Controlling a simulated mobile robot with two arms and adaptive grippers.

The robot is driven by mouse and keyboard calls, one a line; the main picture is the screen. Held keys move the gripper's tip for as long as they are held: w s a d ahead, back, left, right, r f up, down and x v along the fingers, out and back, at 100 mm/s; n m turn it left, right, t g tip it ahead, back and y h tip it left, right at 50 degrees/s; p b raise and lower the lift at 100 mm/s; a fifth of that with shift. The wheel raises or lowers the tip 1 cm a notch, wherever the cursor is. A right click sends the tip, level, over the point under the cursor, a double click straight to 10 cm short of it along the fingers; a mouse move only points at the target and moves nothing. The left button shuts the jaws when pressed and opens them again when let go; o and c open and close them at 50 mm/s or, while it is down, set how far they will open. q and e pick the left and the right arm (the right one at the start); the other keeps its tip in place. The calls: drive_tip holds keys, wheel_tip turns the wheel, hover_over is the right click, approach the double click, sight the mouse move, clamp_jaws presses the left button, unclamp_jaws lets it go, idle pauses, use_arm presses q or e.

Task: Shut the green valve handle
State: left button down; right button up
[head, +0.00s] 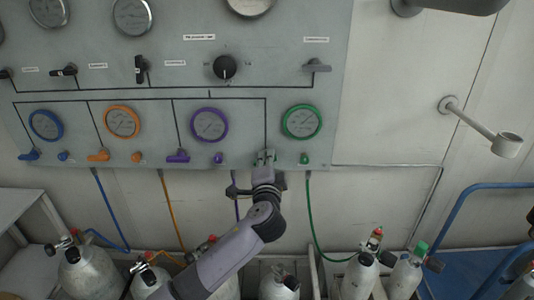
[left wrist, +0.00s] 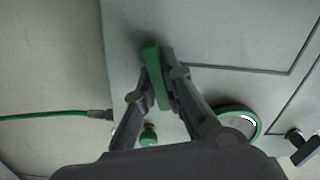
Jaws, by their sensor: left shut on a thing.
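The green valve handle (left wrist: 157,77) is a flat bar between the two fingers of my left gripper (left wrist: 161,82) in the left wrist view, with a finger against each side. In the head view, my left gripper (head: 264,160) is at the panel's lower edge, left of and below the green-ringed gauge (head: 302,121). It hides most of the handle there; only bits of green show. The handle's exact angle is hard to tell in the head view. My right gripper is not in view.
A small green knob (head: 305,158) sits right of the handle; a green hose (head: 310,215) hangs below. Purple (head: 178,156), orange (head: 98,155) and blue (head: 29,154) handles line the grey panel (head: 270,75) to the left. Several cylinders (head: 360,272) stand below.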

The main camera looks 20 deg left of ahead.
use_arm(q)
drive_tip(key=shift+f+m+p, duration=0.1)
drive_tip(key=shift+m+p, duration=0.85)
drive_tip(key=shift+m, duration=0.75)
drive_tip(key=c, duration=1.7)
unclamp_jaws()
drive_tip(key=shift+s, duration=0.1)
drive_tip(key=v, duration=1.2)
